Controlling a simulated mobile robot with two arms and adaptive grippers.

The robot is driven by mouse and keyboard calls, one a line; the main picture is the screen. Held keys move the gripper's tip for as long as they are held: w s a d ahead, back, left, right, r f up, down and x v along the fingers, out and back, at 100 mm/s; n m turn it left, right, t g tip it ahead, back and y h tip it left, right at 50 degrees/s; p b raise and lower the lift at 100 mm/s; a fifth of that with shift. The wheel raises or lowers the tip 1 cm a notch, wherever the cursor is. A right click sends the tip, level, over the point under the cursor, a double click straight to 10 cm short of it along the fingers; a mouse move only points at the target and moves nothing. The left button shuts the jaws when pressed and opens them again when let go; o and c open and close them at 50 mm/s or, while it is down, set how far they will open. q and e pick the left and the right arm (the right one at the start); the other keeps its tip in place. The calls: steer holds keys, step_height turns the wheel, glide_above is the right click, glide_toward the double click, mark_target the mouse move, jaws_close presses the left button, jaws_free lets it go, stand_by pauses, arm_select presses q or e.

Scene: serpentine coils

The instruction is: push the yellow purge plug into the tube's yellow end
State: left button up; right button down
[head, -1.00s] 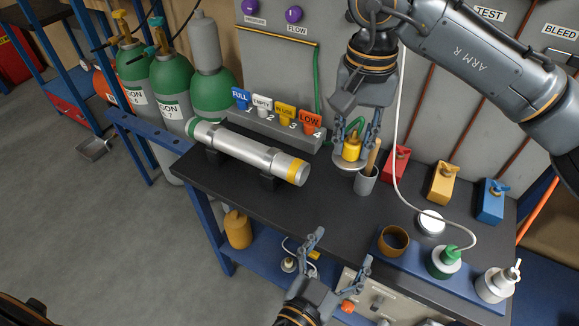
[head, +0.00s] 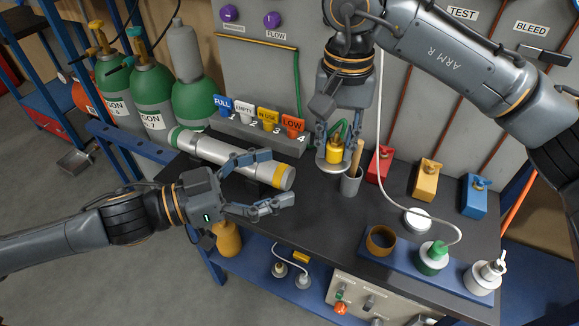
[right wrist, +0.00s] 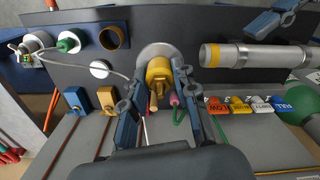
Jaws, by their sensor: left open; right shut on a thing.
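The silver tube (head: 222,151) lies in holders on the dark bench, green end at left and yellow-banded end (head: 281,176) at right; the yellow end also shows in the right wrist view (right wrist: 212,55). My right gripper (head: 334,145) is shut on the yellow purge plug (head: 335,154), which has a round metal flange and is held right of the tube's yellow end, apart from it. The plug also shows in the right wrist view (right wrist: 158,71). My left gripper (head: 276,181) is open, its fingers spread either side of the tube near the yellow end; contact is unclear.
A grey cup (head: 351,182) with a wooden handle stands just below the plug. Red, yellow (head: 426,179) and blue blocks line the right back. A blue tray (head: 400,262) holds a brown ring and white-and-green fittings. Labelled tags (head: 267,119) stand behind the tube. A white hose hangs right of my right gripper.

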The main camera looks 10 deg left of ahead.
mark_target(330, 161)
arm_select(q)
steer(key=x, duration=1.2)
steer(key=shift+s, duration=0.1)
steer(key=shift+d, duration=0.1)
steer(key=c, duration=1.4)
steer(key=shift+s, duration=0.15)
arm_select(e)
steer(key=c, duration=1)
jaws_free()
steer(key=shift+o, duration=0.2)
steer(key=shift+w, duration=0.1)
